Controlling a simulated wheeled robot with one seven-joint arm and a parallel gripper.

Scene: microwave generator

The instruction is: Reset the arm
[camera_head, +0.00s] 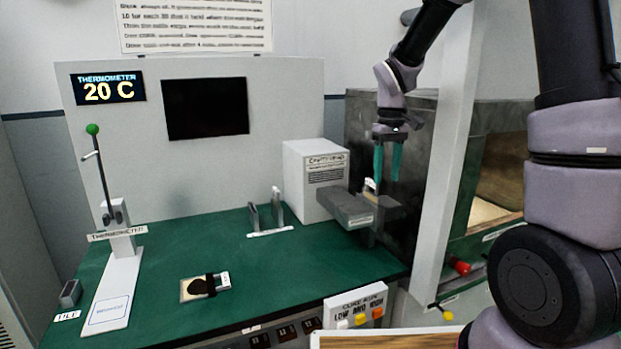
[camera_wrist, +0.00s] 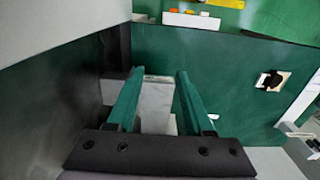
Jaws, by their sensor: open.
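My gripper (camera_head: 388,160) hangs at the end of my arm, pointing down, at the right of the green bench in the head view. Its two teal fingers are apart, with a gap between them. In the wrist view my gripper (camera_wrist: 157,85) is open, and a grey block-like part (camera_wrist: 155,105) shows below and between the fingers. In the head view the fingers are above a grey ledge (camera_head: 345,207) in front of the white box. I see nothing held. Whether the fingers touch anything below cannot be told.
The white box (camera_head: 310,165) stands left of my gripper, and a pale upright post (camera_head: 450,150) stands close on its right. A lever stand (camera_head: 122,240), a small tile (camera_head: 196,290) and a button panel (camera_head: 356,308) are on or at the green bench (camera_head: 250,270). The bench's middle is largely clear.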

